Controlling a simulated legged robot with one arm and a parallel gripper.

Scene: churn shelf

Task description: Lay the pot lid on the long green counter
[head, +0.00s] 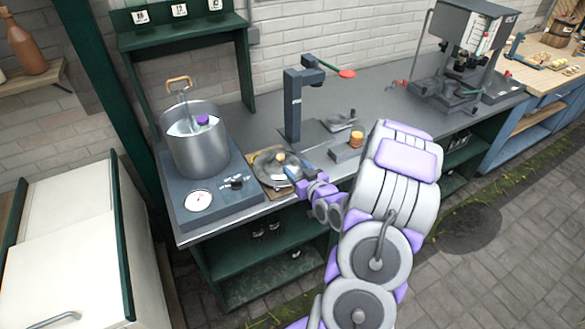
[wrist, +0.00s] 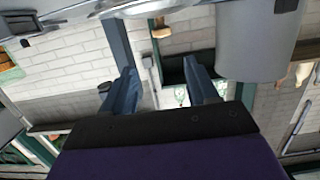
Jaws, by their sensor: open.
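In the head view the pot lid (head: 268,168), a round metallic disc with a wooden knob (head: 281,157), lies flat on a tan board between the burner unit and the dark post. The long green counter (head: 235,224) has a grey top and dark green framing. My gripper (head: 291,173) is at the lid's right side, close to the knob. Whether it touches the lid cannot be told. In the wrist view my gripper (wrist: 160,92) has its two blue fingers apart with nothing visibly held between them.
A large steel pot (head: 197,145) stands on the burner unit (head: 215,197) left of the lid. A dark post (head: 293,105) with an arm rises behind the lid. A grey block (head: 347,152) sits to its right.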

